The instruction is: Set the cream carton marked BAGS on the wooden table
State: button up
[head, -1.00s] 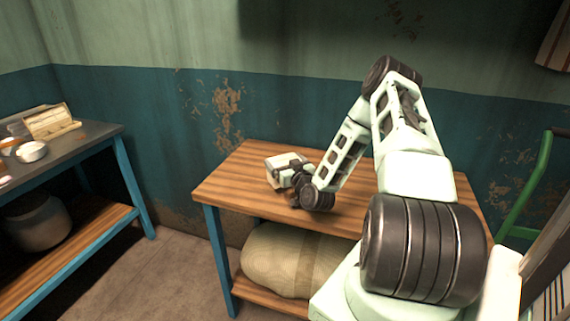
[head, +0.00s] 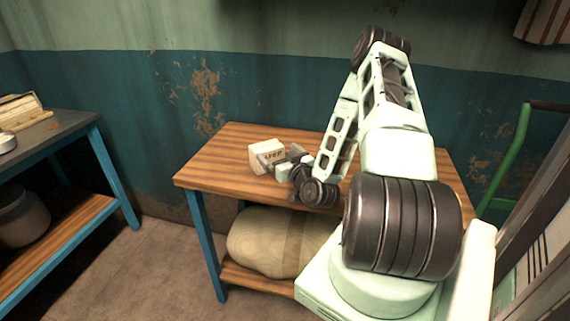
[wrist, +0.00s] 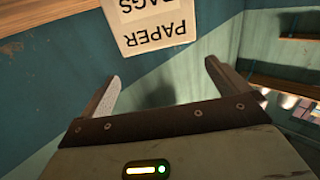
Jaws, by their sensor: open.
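The cream carton (head: 265,154) stands upright on the wooden table (head: 221,158), left of my gripper (head: 272,160). In the wrist view the carton (wrist: 150,25) shows upside-down black letters reading PAPER and BAGS, partly cut off by the top edge. My gripper (wrist: 162,88) is open there, with its two fingers spread and nothing between them. The carton lies beyond the fingertips, with a visible gap. In the head view the gripper covers part of the carton's right side.
A dark-topped table (head: 62,125) with blue legs stands at the left, holding a wooden box (head: 20,110). A large sack (head: 270,240) lies on the shelf under the wooden table. A green frame (head: 510,165) is at the right. The table's left part is clear.

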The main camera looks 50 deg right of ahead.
jog(key=w+a+n+g+y, duration=0.3)
jog(key=a+n+y, duration=0.15)
jog(key=a, duration=0.65)
jog(key=w+a+n+g+y, duration=0.25)
jog(key=a+y, duration=0.25)
jog(key=a, duration=0.7)
jog(key=s+a+r+n+g, duration=0.2)
jog(key=s+a+g, duration=0.1)
jog(key=a, duration=0.3)
jog(key=s+a+r+n+g, duration=0.1)
jog(key=s+a+r+g, duration=0.1)
jog(key=s+a, duration=0.35)
jog(key=s+a+r+g, duration=0.2)
jog(key=s+a, duration=0.1)
jog(key=s, duration=0.3)
jog(key=s+a+r+n+g+h, duration=0.1)
jog(key=s+a+r+g, duration=0.1)
jog(key=s, duration=0.5)
jog(key=s+a+r+n+g+h, duration=0.1)
jog(key=s+a+r+g, duration=0.1)
jog(key=s+a, duration=0.3)
jog(key=shift+s+a+r+b, duration=0.25)
jog(key=shift+s+r+b, duration=0.05)
jog(key=shift+s+r, duration=0.4)
jog(key=shift+w, duration=0.1)
